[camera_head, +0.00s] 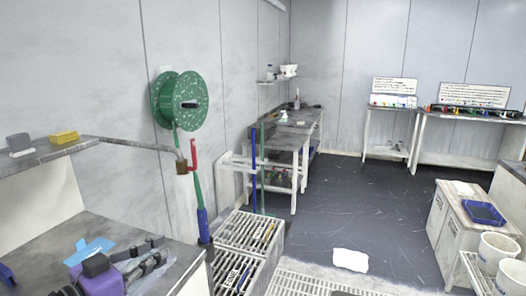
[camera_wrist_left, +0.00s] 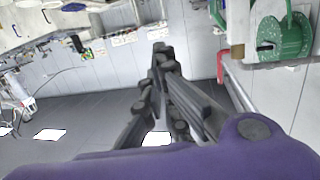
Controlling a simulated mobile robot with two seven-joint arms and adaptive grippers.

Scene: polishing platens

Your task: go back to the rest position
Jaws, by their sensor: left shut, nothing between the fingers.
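My left gripper (camera_head: 156,250) shows at the lower left of the head view, with its purple body and dark grey fingers over the grey counter (camera_head: 108,230). In the left wrist view the fingers of my left gripper (camera_wrist_left: 160,58) come together at their tips. They hold nothing. My right gripper is in neither view.
A green hose reel (camera_head: 180,101) hangs on the left wall above a red-handled pipe. Slatted crates (camera_head: 250,232) stand right of the counter. A cabinet (camera_head: 460,222) with a blue tray (camera_head: 484,213) stands at the right. The dark floor (camera_head: 370,205) between is mostly clear.

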